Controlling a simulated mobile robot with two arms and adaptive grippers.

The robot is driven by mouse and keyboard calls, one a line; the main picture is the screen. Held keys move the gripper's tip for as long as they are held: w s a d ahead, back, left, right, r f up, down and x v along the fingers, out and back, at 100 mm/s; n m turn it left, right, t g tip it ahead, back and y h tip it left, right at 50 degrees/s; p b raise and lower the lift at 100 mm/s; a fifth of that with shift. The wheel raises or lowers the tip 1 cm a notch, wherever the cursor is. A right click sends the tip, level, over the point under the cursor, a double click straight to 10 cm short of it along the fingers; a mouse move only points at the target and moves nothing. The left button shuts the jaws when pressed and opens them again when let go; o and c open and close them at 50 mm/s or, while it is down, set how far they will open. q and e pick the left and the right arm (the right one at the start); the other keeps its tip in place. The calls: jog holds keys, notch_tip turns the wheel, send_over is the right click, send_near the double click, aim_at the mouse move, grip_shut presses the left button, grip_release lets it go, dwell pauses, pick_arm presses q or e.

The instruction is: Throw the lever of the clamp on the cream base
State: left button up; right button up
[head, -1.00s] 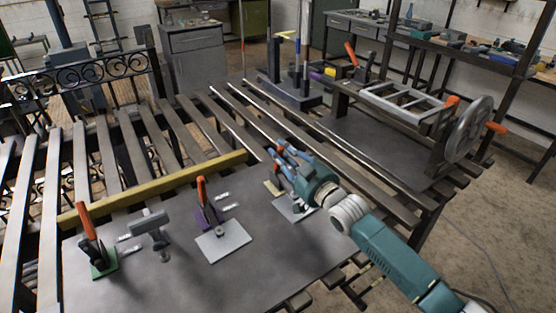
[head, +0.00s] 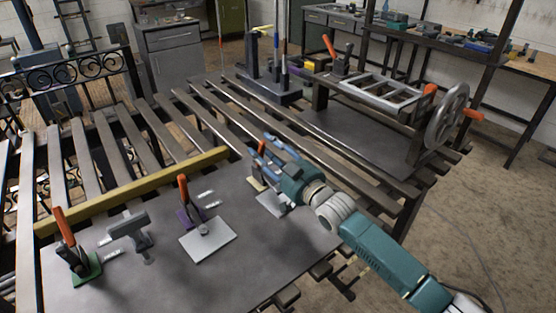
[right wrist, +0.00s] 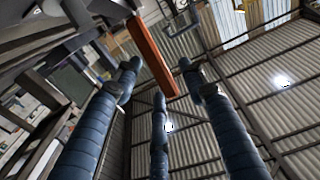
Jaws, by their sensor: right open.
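The clamp on the cream base (head: 257,184) stands near the right end of the dark plate, with a pale metal plate (head: 271,204) in front of it. Its orange lever (head: 262,147) stands up beside my right gripper's blue fingers. My right gripper (head: 272,145) is open around the lever's area and partly hides the clamp. In the right wrist view the orange lever (right wrist: 150,55) rises among the three spread blue fingers (right wrist: 160,115). Whether a finger touches it, I cannot tell. My left gripper is not in view.
A purple-based clamp (head: 188,215) and a green-based clamp (head: 87,268), both with orange levers, stand to the left. A yellow bar (head: 140,190) runs behind. A handwheel (head: 447,117) stands at the right.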

jog(key=v, duration=1.1)
